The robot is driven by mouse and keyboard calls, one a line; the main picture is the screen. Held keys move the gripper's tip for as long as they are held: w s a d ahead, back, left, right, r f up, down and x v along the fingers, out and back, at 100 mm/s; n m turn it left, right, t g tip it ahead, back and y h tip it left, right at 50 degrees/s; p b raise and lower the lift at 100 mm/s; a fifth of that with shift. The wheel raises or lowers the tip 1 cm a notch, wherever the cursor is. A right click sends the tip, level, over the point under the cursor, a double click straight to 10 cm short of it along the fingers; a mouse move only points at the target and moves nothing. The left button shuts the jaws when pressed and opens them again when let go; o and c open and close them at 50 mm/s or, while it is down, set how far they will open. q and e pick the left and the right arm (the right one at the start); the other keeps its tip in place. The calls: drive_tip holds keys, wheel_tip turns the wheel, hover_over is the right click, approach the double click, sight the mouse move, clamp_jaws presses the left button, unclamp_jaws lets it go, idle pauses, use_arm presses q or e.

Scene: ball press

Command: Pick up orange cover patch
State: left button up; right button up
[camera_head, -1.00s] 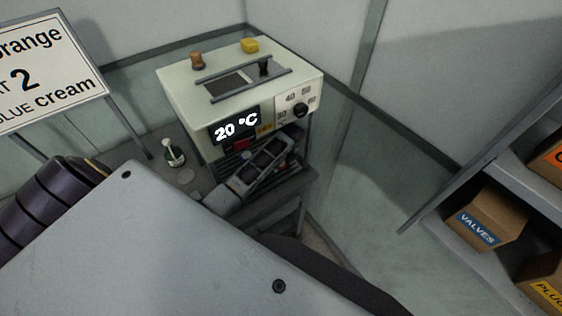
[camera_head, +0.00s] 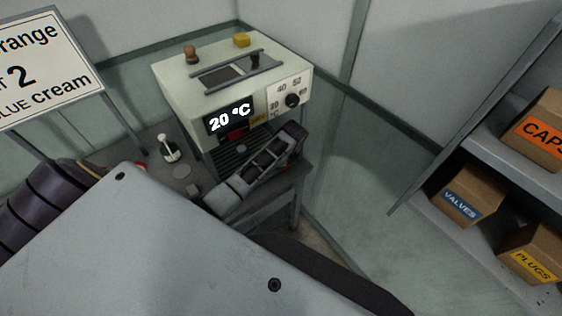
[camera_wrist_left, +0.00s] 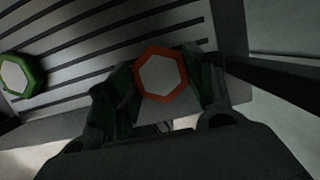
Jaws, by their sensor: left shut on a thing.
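The orange cover patch (camera_wrist_left: 150,91) is a hexagon with an orange rim and a pale centre in the left wrist view. My left gripper (camera_wrist_left: 163,82) is shut on it, with a dark finger at each side. Slatted grey metal lies behind the patch; I cannot tell whether the patch touches it. In the head view, a grey and black arm part of mine reaches in front of the machine, and the patch cannot be made out there. My right gripper is not in view.
A green-rimmed hexagonal patch (camera_wrist_left: 22,75) lies left on the slats. The cream machine (camera_head: 232,75) reads 20 °C and carries a yellow block (camera_head: 241,40) and a brown knob (camera_head: 191,54). A small bottle (camera_head: 169,149) stands left. Shelves with boxes (camera_head: 468,196) are right.

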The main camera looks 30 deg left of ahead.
sight(286, 167)
use_arm(q)
drive_tip(key=shift+d, duration=0.15)
drive_tip(key=o, duration=1.1)
drive_tip(key=shift+c, duration=0.2)
drive_tip(key=shift+v, duration=3.75)
